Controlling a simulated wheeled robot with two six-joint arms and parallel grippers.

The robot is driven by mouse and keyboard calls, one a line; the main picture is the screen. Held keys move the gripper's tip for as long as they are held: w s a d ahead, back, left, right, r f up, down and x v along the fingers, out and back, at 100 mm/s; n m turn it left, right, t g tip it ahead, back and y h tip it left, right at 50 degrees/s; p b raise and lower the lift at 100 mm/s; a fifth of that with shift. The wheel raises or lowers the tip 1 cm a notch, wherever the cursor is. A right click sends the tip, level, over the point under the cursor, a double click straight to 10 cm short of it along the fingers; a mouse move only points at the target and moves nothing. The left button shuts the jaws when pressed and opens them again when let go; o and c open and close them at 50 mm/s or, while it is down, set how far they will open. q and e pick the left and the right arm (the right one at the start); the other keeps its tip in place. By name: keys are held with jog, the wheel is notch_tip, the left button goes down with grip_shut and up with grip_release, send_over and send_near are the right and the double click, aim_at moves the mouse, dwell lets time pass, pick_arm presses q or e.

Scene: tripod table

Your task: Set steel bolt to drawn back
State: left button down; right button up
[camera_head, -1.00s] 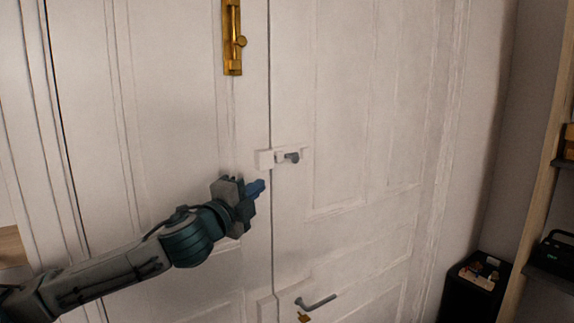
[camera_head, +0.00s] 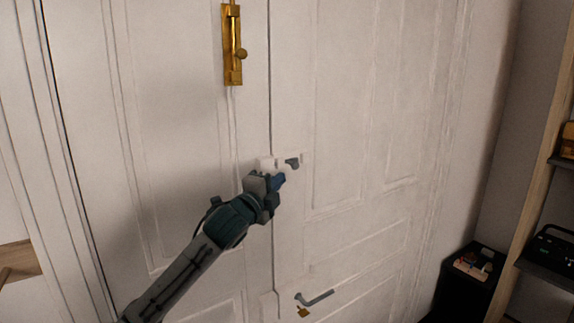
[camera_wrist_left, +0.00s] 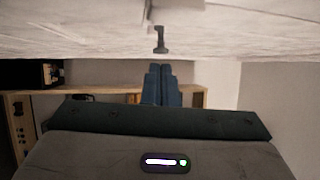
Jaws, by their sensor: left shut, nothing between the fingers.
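The steel bolt (camera_head: 292,162) sits on the white double door at the seam between the two leaves. Its grey knob points to the right on a white mount. In the left wrist view the grey knob of the bolt (camera_wrist_left: 160,41) stands out from the door just beyond my fingertips. My left gripper (camera_head: 281,179) is shut and empty, just below and left of the knob in the head view. Its blue fingers (camera_wrist_left: 162,84) are together, with a visible gap to the knob. The gripper partly hides the mount's lower left part. My right gripper is not in view.
A brass bolt (camera_head: 233,48) is on the left leaf above. A grey door handle (camera_head: 315,299) with a brass key (camera_head: 303,312) is below. A black bin (camera_head: 466,281) and a wooden shelf (camera_head: 545,170) stand at the right. The door face around the bolt is clear.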

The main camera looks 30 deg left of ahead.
aim_at(294, 168)
pick_arm(q)
jog(key=w+p, duration=0.1)
jog(key=w+r+p, duration=0.1)
jog(key=w, duration=0.1)
jog(key=shift+w+a, duration=0.1)
jog(key=shift+w, duration=0.2)
jog(key=shift+w+f+p, duration=0.1)
jog(key=shift+w+p, duration=0.4)
jog(key=shift+w, duration=0.1)
jog(key=shift+w, duration=0.25)
jog(key=w, duration=0.1)
jog(key=w+d, duration=0.1)
jog(key=w, duration=0.1)
jog(key=shift+d, duration=0.15)
